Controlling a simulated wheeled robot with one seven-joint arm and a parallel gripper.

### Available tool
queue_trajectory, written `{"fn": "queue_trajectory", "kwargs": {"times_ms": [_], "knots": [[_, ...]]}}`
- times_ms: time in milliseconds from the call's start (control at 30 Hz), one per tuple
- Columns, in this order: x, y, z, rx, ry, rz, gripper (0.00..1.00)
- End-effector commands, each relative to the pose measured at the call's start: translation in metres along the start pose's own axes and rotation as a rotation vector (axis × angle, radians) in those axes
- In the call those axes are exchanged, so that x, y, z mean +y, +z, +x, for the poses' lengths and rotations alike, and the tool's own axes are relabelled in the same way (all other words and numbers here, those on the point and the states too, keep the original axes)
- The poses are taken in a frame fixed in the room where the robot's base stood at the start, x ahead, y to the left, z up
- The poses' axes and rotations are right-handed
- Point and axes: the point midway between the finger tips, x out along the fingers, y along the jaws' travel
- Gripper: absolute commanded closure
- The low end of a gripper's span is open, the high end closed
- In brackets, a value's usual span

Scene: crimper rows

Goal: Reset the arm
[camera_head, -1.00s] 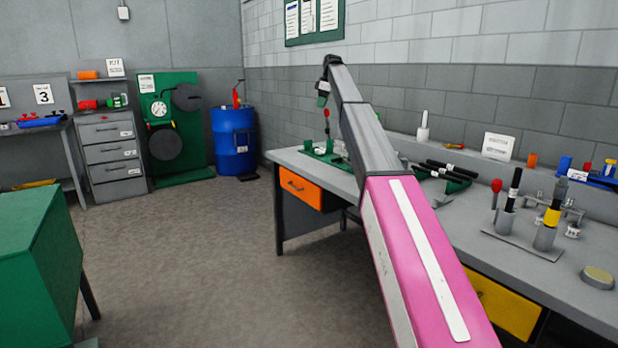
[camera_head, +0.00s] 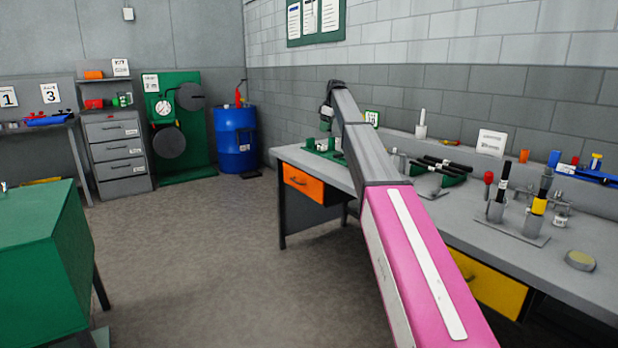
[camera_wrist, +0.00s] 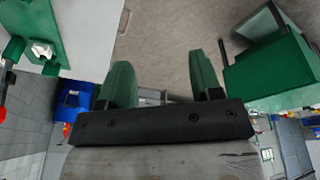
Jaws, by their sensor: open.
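My arm reaches out over the grey workbench (camera_head: 490,228) in the head view. My gripper's two green fingers show in the wrist view (camera_wrist: 162,85), spread apart with nothing between them. In the head view the fingers themselves are hard to make out at the arm's far end. In the wrist view the bench top (camera_wrist: 85,28) with a green fixture (camera_wrist: 38,20) lies to the left of the fingers. Open floor (camera_wrist: 170,30) shows beyond them.
A green cabinet (camera_head: 40,260) stands at the left, with clear floor (camera_head: 200,260) between it and the bench. A blue barrel (camera_head: 233,140) and a grey drawer unit (camera_head: 118,155) stand at the back. Tool holders (camera_head: 515,220) and black-handled tools (camera_head: 445,168) lie on the bench.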

Motion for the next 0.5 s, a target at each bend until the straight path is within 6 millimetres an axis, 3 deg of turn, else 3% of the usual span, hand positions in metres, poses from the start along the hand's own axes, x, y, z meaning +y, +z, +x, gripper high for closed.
{"fn": "queue_trajectory", "kwargs": {"times_ms": [267,500], "knots": [[-0.07,0.076,0.105,-0.039,-0.003,0.201,0.41],[-0.164,0.165,0.212,-0.091,0.006,0.458,0.41]]}}
